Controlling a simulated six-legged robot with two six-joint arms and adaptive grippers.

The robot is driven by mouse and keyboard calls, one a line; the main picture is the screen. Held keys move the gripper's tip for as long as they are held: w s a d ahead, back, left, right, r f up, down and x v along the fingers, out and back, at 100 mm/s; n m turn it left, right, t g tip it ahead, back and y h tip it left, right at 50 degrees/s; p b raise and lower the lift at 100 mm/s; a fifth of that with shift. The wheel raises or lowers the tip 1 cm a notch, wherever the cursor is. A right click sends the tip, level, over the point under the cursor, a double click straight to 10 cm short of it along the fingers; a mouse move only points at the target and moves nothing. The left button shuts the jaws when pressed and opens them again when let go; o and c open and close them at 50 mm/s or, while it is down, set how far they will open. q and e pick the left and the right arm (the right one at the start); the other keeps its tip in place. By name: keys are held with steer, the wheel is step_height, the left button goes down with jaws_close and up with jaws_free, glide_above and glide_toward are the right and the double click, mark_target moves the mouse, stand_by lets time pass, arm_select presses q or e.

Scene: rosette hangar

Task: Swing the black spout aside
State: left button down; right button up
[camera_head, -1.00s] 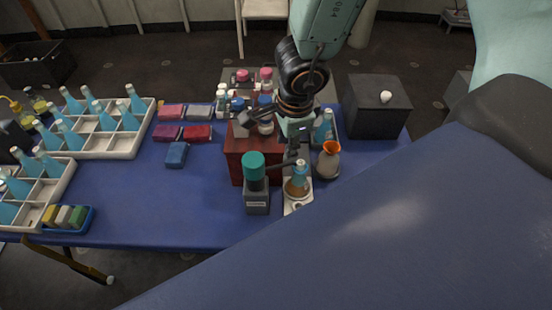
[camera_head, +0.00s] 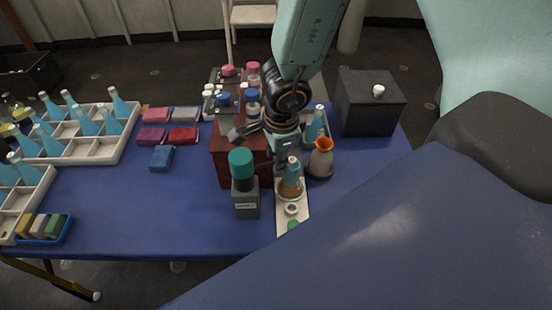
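A grey dispenser (camera_head: 246,200) with a teal cap (camera_head: 241,163) stands upright near the table's front, left of a white tray. The black spout at its top is mostly hidden now; a dark piece beside the cap may be part of it, but I cannot tell its direction. My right gripper (camera_head: 259,145) is above and behind the dispenser, its dark fingers spread and nothing seen between them. One finger is near the spout; contact cannot be told. A bottle with blue and orange-brown content (camera_head: 290,184) stands on the white tray (camera_head: 297,228). My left gripper is out of view.
A red box (camera_head: 230,165) is behind the dispenser, with capped bottles beyond. An orange-rimmed grey flask (camera_head: 321,160) and a black box (camera_head: 368,106) are to the right. Bottle racks (camera_head: 100,146) stand left.

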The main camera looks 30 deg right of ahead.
jaws_close()
stand_by(0.8)
